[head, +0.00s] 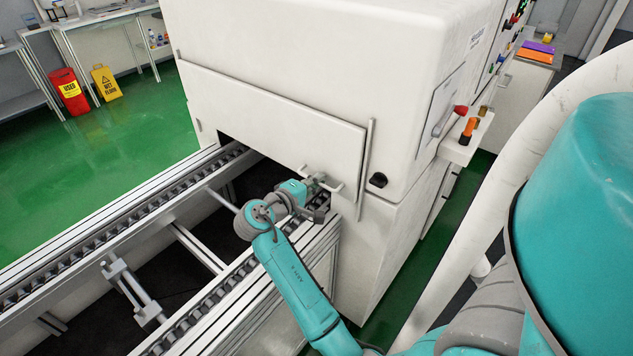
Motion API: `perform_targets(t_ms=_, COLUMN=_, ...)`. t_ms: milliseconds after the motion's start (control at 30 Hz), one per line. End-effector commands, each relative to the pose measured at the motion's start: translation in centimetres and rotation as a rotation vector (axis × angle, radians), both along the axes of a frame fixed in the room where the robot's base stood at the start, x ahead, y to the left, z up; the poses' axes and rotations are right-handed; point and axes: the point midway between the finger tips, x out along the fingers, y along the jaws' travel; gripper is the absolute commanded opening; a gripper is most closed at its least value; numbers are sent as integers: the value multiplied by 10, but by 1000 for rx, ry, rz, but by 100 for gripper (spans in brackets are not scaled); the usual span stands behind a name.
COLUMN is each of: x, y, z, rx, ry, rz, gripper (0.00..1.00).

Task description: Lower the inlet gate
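The inlet gate (270,115) is a wide white panel on the front of the white machine. A dark gap shows between its lower edge and the conveyor. A pale bar handle (338,186) sticks out near the gate's lower right corner. My gripper (318,181) is at this handle, at the end of my teal arm. The fingers are small and partly hidden, so I cannot tell whether they are closed around the handle or only beside it.
Two conveyor rails (110,218) run under the gate, with crossbars and open space between them. A black knob (378,180) is right of the gate. A ledge (466,143) with red and orange controls juts out at the machine's right side. Green floor lies left.

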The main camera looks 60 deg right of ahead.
Motion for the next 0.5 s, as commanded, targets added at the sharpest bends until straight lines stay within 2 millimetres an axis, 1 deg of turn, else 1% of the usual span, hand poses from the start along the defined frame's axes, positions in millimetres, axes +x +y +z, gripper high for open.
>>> perform_targets(t_ms=267, x=0, y=0, z=0, rx=0, ry=0, rz=0, gripper=0)
perform_targets(t_ms=333, x=0, y=0, z=-5, rx=0, ry=2, rz=0, gripper=0)
perform_targets(t_ms=433, x=0, y=0, z=-23, rx=3, ry=6, rz=-1, gripper=0)
perform_targets(t_ms=500, x=0, y=0, z=-42, rx=4, ry=6, rz=0, gripper=0)
